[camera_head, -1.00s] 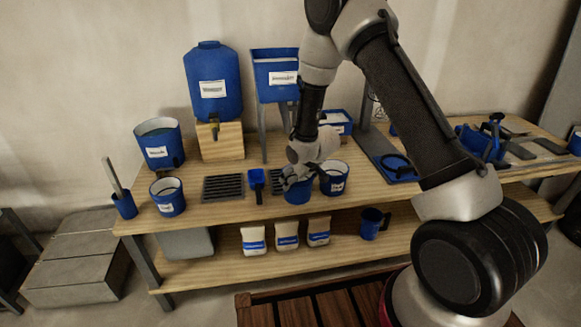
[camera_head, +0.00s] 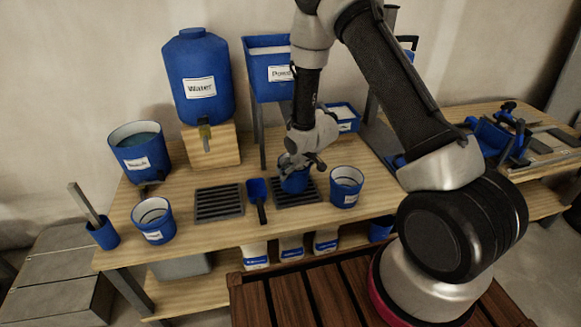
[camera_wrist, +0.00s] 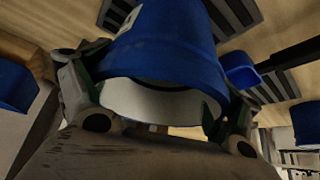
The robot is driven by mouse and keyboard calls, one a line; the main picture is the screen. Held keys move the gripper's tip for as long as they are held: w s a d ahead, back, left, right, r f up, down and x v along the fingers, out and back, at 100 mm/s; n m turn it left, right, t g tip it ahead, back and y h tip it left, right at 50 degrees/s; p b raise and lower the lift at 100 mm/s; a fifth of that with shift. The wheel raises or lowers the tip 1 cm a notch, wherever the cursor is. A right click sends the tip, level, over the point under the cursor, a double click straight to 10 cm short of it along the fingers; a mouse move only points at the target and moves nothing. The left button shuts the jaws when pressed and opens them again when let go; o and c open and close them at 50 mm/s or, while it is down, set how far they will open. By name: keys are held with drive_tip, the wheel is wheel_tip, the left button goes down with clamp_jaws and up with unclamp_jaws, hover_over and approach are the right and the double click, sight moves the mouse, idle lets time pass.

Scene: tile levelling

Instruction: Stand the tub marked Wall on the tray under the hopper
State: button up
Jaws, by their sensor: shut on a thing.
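My gripper (camera_head: 297,165) is shut on a blue tub (camera_head: 295,183), held upright by its upper part. In the wrist view the fingers (camera_wrist: 155,105) flank the same tub (camera_wrist: 165,50) near its white-lined rim. Its label is mostly cut off, so I cannot read a name on it. The tub is at the right slatted tray (camera_head: 310,196), below the blue hopper (camera_head: 268,72), whose label is partly hidden by my arm. I cannot tell whether the tub's base touches the slats.
Similar tubs stand to the right (camera_head: 346,190) and far left (camera_head: 153,222), their labels unreadable. A blue scoop (camera_head: 258,192) lies between the held tub and the left slatted tray (camera_head: 219,203). A water tank (camera_head: 200,80) and a bucket (camera_head: 140,155) stand behind.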

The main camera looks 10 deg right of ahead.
drive_tip(key=shift+f, duration=0.6)
drive_tip(key=shift+f, duration=0.15)
drive_tip(key=o, duration=1)
drive_tip(key=shift+o, duration=0.2)
